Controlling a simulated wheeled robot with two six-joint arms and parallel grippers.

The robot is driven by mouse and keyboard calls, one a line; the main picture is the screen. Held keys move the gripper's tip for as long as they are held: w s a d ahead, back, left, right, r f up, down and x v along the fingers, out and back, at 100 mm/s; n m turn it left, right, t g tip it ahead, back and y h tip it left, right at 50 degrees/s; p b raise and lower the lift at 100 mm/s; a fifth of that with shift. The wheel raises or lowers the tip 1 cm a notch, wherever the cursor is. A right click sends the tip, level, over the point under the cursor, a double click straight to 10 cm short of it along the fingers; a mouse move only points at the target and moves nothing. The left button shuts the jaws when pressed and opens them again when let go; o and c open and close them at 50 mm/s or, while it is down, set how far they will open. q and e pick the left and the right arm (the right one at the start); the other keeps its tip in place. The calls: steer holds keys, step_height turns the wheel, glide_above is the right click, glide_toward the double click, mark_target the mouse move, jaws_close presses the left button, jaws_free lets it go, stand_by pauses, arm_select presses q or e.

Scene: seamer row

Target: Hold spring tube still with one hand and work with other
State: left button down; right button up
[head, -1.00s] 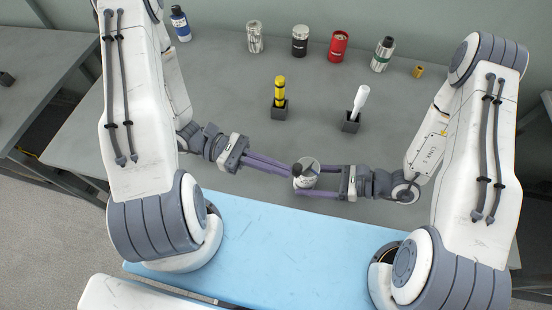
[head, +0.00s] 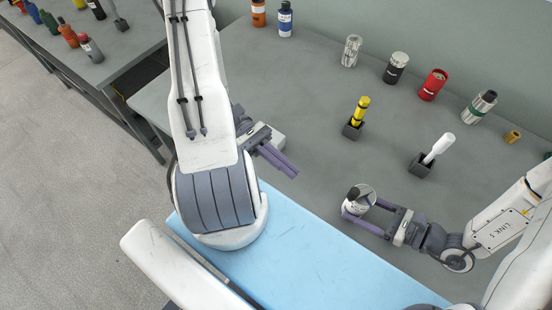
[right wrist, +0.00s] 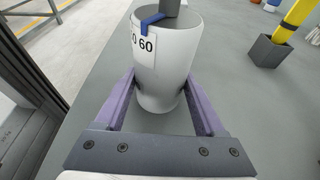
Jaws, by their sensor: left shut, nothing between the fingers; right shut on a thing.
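The spring tube (head: 361,203), a grey-white cup-like tube with a label ending in 60, stands upright near the blue mat. My right gripper (head: 362,208) is shut around its sides; the right wrist view shows a purple finger on each side of the tube (right wrist: 165,62). A dark grey piece (right wrist: 169,8) with a blue band sticks up at its mouth, its upper end cut off. My left gripper (head: 296,174) is shut and empty, up and left of the tube, clear of it.
The blue mat (head: 300,250) lies along the near edge. Behind stand a yellow tool (head: 360,109) and a white-handled tool (head: 440,147) in dark holders. A clear canister (head: 351,50), black can (head: 396,67), red can (head: 433,85) and several others line the back.

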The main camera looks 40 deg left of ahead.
arm_select(q)
steer(key=shift+s+a, duration=0.2)
steer(key=shift+a, duration=0.6)
steer(key=shift+s+a, duration=0.2)
steer(key=shift+a, duration=0.6)
arm_select(e)
steer(key=o, duration=1)
steer(key=shift+c, duration=0.2)
